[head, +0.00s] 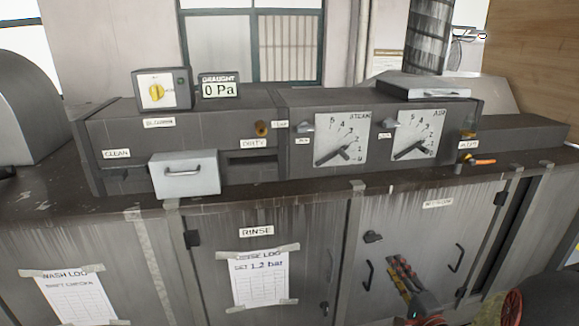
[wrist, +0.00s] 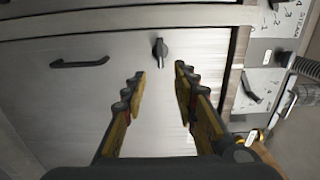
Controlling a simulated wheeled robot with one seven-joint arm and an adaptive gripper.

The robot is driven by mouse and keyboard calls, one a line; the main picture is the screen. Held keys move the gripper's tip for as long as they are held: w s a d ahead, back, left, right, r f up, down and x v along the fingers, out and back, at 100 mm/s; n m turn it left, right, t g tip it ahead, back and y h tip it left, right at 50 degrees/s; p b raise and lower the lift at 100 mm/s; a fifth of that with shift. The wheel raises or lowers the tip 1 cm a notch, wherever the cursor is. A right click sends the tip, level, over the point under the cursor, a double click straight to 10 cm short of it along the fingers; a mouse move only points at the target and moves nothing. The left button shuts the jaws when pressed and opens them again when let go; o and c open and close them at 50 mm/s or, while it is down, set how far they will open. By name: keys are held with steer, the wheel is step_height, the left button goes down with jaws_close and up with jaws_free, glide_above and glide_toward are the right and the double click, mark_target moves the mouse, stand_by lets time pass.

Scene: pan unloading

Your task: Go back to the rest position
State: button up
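My gripper (head: 400,265) is low at the right in the head view, in front of the grey cabinet door (head: 405,220) with two black handles. In the wrist view my gripper (wrist: 160,74) has its two fingers spread apart with nothing between them. A black knob (wrist: 158,50) on the door shows just beyond the fingertips, apart from them. A black bar handle (wrist: 80,63) is to the left of the fingers.
Above stands a grey console with a pale drawer box (head: 185,176) sticking out, a steam dial (head: 340,138) and an air dial (head: 416,133). A flat metal lidded box (head: 425,85) sits on top. An orange-handled valve (head: 478,161) juts out at right.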

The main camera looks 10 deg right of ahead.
steer(key=s+d+f+n+g+h, duration=0.25)
steer(key=d+f+g, duration=0.2)
steer(key=f, duration=0.55)
steer(key=s+d+f+n+g+h+b, duration=0.2)
steer(key=s+f+n+g, duration=0.3)
steer(key=s+g, duration=0.3)
steer(key=s+a+r+n+y+b, duration=0.1)
steer(key=s+a+r+n+b, duration=0.1)
steer(key=s+a+b, duration=0.3)
steer(key=s+a+r+n+y+b, duration=0.1)
steer(key=s+a+n+b, duration=0.3)
steer(key=a, duration=0.9)
steer(key=s+a+r+n+y+b, duration=0.2)
steer(key=s+a+b, duration=0.4)
steer(key=a, duration=0.3)
steer(key=shift+s+r+n+b, duration=0.45)
steer(key=shift+r+n, duration=0.3)
steer(key=shift+n, duration=0.3)
steer(key=shift+c, duration=0.5)
